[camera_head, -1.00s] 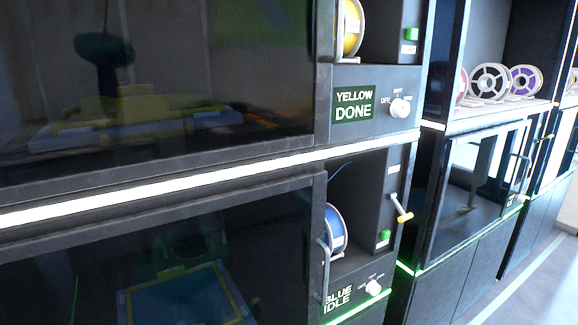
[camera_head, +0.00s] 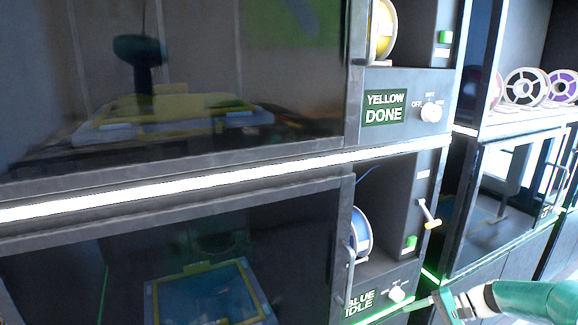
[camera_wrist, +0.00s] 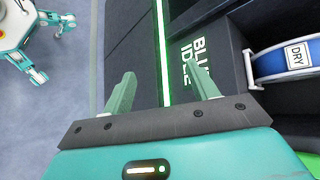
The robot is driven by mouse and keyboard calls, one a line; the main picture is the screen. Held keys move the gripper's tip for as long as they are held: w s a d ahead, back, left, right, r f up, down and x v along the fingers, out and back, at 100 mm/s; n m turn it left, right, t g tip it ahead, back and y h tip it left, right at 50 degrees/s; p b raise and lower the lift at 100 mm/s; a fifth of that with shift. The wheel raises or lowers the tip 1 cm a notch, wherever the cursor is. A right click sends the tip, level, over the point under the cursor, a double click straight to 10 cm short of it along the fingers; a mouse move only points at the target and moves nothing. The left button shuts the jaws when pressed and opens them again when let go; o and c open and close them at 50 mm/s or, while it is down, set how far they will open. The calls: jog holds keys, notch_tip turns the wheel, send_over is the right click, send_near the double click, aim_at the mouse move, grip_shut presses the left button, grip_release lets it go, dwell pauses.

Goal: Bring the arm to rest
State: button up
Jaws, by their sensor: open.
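My gripper (camera_head: 440,303) shows at the lower right of the head view, with a teal arm link behind it. In the wrist view my gripper (camera_wrist: 162,80) has its two pale green fingers spread apart with nothing between them. Beyond the fingers is the lower machine's front, with a green light strip (camera_wrist: 161,40) and the BLUE IDLE label (camera_wrist: 197,62). In the head view the same label (camera_head: 360,303) is left of the gripper. I cannot tell how close the fingers are to the front.
The upper machine's label reads YELLOW DONE (camera_head: 384,107), with a knob (camera_head: 431,112) beside it. A blue spool (camera_head: 361,235) sits in the lower bay, near a lever (camera_head: 428,213) with an orange end. More spools (camera_head: 525,88) stand on a shelf at right. Open floor (camera_wrist: 70,95) shows at left in the wrist view.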

jog(key=s+a+r+n+g+h, duration=0.1)
jog(key=s+a+r+n+h, duration=0.2)
jog(key=a+r, duration=0.4)
jog(key=s+a+r+n+g+h, duration=0.2)
jog(key=s+a+r+h, duration=0.25)
jog(key=a, duration=0.45)
jog(key=s+a+r+n+t+h, duration=0.2)
jog(key=s+a+r, duration=0.2)
jog(key=s, duration=0.3)
jog(key=s+a+r+n+t+h, duration=0.1)
jog(key=s+a+r+t+h, duration=0.1)
jog(key=s, duration=0.6)
notch_tip(320, 180, up, 3)
jog(key=shift+a+r+n+t, duration=0.2)
jog(key=shift+a+n+t, duration=0.2)
jog(key=shift+a+t, duration=0.55)
